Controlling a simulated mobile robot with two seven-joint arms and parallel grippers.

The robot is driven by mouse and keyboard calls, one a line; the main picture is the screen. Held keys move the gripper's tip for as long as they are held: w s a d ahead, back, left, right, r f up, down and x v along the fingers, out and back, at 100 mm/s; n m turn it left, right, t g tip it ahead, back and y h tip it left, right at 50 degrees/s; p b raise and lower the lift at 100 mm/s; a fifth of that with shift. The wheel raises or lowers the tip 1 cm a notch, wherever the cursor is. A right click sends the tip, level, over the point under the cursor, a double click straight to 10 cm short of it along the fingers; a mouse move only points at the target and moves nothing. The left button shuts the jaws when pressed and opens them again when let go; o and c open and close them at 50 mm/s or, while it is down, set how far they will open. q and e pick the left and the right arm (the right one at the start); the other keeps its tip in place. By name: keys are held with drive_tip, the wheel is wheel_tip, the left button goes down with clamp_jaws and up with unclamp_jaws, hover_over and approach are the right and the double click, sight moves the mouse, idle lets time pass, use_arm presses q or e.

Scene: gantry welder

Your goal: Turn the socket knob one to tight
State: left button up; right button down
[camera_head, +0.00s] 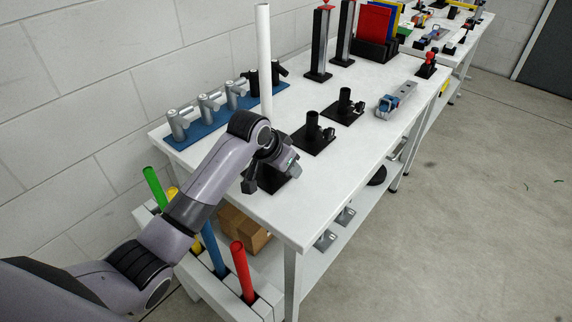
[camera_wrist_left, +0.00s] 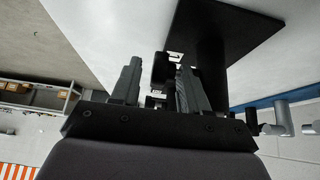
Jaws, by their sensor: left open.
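My left gripper (camera_head: 290,164) is over the near socket's black base plate (camera_head: 270,180) at the front of the white table. The gripper hides most of that socket. In the left wrist view the open fingers (camera_wrist_left: 158,86) straddle small dark knob parts (camera_wrist_left: 157,97) beside the black socket post (camera_wrist_left: 210,62). I cannot tell whether the fingers touch the knob or how far it is turned. A white tube (camera_head: 264,55) stands upright behind my wrist; its lower end is hidden. My right gripper is not in view.
Two more black sockets, a middle one (camera_head: 313,133) and a far one (camera_head: 344,105), stand farther along the table (camera_head: 300,210). A blue rack (camera_head: 205,128) with grey clamps lies at the wall side. Coloured tubes, including a red one (camera_head: 242,270), stand below the near end.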

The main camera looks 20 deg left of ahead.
use_arm(q)
drive_tip(key=v, duration=0.7)
idle(0.4)
